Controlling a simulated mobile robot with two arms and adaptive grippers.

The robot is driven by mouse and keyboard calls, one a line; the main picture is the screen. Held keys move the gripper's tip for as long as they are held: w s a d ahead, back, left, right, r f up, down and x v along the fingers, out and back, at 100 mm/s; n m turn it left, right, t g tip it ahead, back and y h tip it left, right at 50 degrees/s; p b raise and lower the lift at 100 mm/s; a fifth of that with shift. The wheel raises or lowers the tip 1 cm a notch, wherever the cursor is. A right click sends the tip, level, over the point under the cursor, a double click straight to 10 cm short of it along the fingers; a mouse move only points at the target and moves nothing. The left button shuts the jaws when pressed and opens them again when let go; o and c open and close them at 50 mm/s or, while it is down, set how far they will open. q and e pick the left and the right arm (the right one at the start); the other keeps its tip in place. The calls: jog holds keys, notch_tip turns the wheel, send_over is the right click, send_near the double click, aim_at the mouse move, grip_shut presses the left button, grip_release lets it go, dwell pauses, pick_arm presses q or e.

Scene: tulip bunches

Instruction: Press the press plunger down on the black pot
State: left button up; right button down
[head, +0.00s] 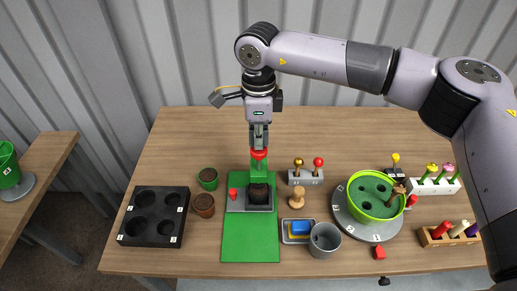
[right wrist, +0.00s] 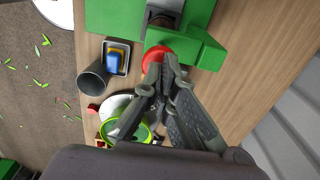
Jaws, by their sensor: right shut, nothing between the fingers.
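The green press (head: 258,166) stands at the back of a green mat, with the red knob of its plunger (head: 259,154) on top. The black pot (head: 259,196) sits below it on a grey base. My right gripper (head: 259,143) points straight down, shut and empty, right over the red knob. In the right wrist view the red knob (right wrist: 152,62) is at the closed fingertips (right wrist: 164,62); I cannot tell whether they touch it. The pot is mostly hidden there by the press. My left gripper is not in view.
A black tray with round holes (head: 153,238) and two small pots (head: 204,205) are on the left. A wooden stamp (head: 297,197), grey cup (head: 325,240) and green bowl on a turntable (head: 348,222) are on the right. The green mat (head: 250,240) is clear in front.

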aim_at(259, 151)
jog(key=shift+f+b, duration=1.35)
jog(key=shift+f, duration=0.45)
jog(key=shift+s, duration=0.1)
jog(key=shift+f, duration=0.1)
notch_tip(259, 151, up, 2)
jog(key=shift+r+p, duration=0.1)
jog(key=shift+p, duration=0.45)
jog(key=shift+r+p, duration=1.25)
jog(key=shift+r, duration=1.6)
